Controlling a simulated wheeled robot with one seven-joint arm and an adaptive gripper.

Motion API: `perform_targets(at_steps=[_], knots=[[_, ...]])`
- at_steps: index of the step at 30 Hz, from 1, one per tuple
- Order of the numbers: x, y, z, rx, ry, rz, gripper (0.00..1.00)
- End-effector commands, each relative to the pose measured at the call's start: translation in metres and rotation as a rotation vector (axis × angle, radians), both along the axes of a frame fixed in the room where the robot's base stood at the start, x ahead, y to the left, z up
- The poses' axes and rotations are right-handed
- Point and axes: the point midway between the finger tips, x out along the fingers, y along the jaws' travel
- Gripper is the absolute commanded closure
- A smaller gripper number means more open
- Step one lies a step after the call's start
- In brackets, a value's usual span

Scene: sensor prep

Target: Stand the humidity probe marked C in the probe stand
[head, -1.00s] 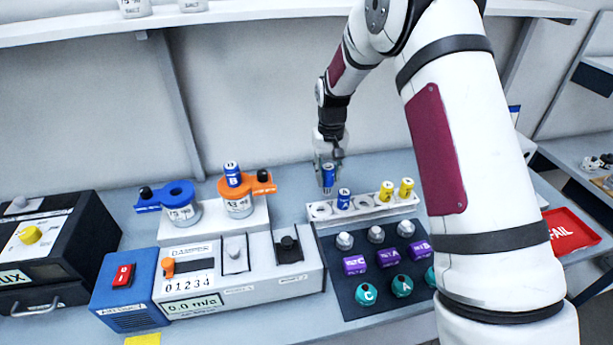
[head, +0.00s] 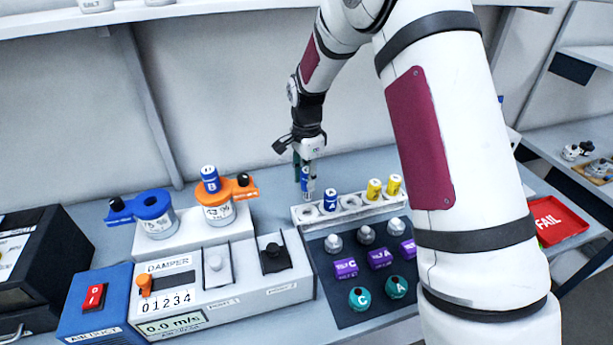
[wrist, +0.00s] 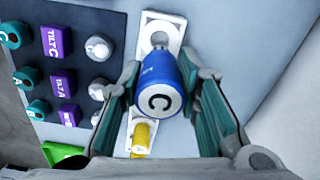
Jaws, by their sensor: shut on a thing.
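My gripper (wrist: 165,95) is shut on a blue humidity probe (wrist: 170,85) with a C on its white end cap. In the head view my gripper (head: 308,160) holds this probe (head: 307,183) roughly upright at the left part of the white probe stand (head: 361,207). Its lower end is close to the stand; I cannot tell whether it touches it or enters a hole. A blue probe marked A (head: 330,201) and two yellow probes (head: 374,189) (head: 393,185) stand in it. In the wrist view an empty hole (wrist: 160,39) shows beyond the held probe.
Blue probe B (head: 210,180) stands in an orange-collared jar (head: 219,213). A blue-collared jar (head: 155,216) is beside it. A dark mat (head: 340,310) with grey, purple and teal parts lies before the stand. The damper box (head: 220,285) is left of it. A red FAIL tray (head: 560,222) is right.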

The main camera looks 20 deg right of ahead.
Motion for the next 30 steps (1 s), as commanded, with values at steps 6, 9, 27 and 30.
perform_targets(at_steps=[6,9,27,30], knots=[[0.000,0.000,-0.018,0.001,0.002,-0.002,0.99],[0.000,0.000,-0.027,0.001,0.002,-0.002,0.99],[0.000,0.000,-0.048,0.000,0.000,0.001,0.99],[0.000,0.000,-0.048,0.000,0.000,0.001,0.99]])
